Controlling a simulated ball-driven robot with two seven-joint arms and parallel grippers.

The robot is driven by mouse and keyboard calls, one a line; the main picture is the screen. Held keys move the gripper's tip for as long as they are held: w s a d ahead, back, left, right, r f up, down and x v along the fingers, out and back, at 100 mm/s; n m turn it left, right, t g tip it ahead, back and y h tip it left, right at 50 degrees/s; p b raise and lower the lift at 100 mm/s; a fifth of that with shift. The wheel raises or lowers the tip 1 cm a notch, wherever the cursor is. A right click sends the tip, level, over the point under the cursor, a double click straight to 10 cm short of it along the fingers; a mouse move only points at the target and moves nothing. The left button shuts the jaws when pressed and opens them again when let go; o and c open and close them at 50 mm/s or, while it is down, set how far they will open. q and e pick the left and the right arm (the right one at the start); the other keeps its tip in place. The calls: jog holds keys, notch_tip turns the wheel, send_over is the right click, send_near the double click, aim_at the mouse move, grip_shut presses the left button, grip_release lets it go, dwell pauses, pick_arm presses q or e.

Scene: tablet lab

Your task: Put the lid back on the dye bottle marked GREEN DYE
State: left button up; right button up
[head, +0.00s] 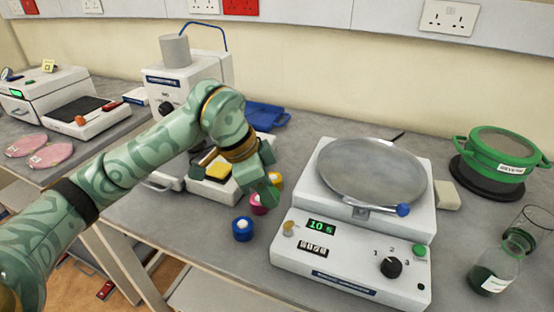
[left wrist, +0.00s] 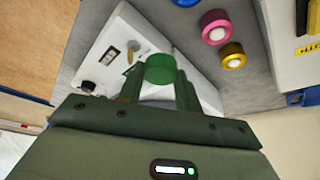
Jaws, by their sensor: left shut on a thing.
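My left gripper (head: 262,192) is shut on a round green lid (left wrist: 160,69), which sits between its two fingers in the left wrist view. In the head view the gripper hangs above the bench, left of the white machine, and the lid cannot be told apart from it. A clear glass bottle (head: 493,268) with dark green liquid and a white label stands at the far right, well away from the gripper. Its label is too small to read. My right gripper is not in view.
The white machine (head: 350,268) with a round metal plate (head: 372,172) stands between gripper and bottle. Small round blue (head: 243,229), pink (head: 258,205) and yellow (head: 276,180) pieces lie near the gripper. A green pot (head: 497,158) and an empty glass (head: 535,222) stand near the bottle.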

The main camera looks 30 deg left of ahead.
pick_arm(q)
jog(key=s+d+f, duration=0.1)
jog(key=s+f, duration=0.1)
jog(key=s, duration=0.5)
jog(key=shift+d+f, duration=0.2)
jog(key=shift+d, duration=0.05)
